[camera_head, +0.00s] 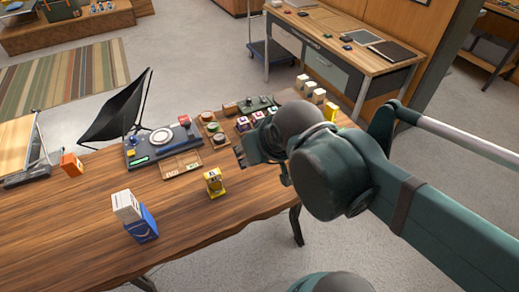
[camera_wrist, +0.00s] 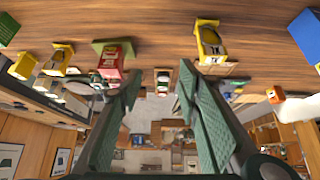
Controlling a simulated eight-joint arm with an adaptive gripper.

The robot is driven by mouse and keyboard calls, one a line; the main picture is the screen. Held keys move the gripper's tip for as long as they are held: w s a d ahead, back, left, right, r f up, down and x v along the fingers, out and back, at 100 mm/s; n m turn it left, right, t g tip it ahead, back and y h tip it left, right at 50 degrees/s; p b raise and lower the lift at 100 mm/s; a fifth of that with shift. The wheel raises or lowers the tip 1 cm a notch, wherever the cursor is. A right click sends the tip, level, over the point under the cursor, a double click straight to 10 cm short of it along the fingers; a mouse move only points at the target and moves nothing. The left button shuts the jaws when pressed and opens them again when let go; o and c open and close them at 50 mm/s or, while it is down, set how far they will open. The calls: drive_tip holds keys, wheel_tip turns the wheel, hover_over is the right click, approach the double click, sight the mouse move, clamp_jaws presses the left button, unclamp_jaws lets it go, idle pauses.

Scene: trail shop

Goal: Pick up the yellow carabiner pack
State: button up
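A small yellow pack (camera_head: 213,182) stands upright on the wooden table, near its front edge. It appears in the wrist view as a yellow pack with a clear front (camera_wrist: 209,42), right of centre at the top. Its print is too small to read. My gripper (camera_head: 245,150) is to the right of this pack in the head view, partly hidden by my arm. In the wrist view my gripper (camera_wrist: 160,75) has its two green fingers spread, with nothing between them. Other yellow packs (camera_wrist: 57,60) stand at the left of the wrist view.
A red pack (camera_wrist: 110,60) stands near the left finger. A blue-and-white box (camera_head: 140,225) stands at the table's front left, and an orange box (camera_head: 71,164) farther left. A dark tray (camera_head: 165,142) and small wooden dishes (camera_head: 212,127) lie behind the pack. The front right tabletop is bare.

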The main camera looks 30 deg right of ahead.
drive_tip(key=shift+r, duration=0.1)
wheel_tip(320, 180, up, 5)
drive_tip(key=n+g+h+p, duration=0.4)
drive_tip(key=n+g+p, duration=0.3)
drive_tip(key=n+p, duration=0.8)
hover_over(205, 177)
drive_tip(key=b, duration=0.3)
drive_tip(key=n, duration=0.3)
drive_tip(key=f, duration=1.3)
drive_tip(key=shift+a+f+b, duration=0.15)
drive_tip(key=shift+a+b, duration=0.15)
drive_tip(key=shift+b+x, duration=0.3)
drive_tip(key=shift+x, duration=0.95)
drive_tip(key=shift+f, duration=0.1)
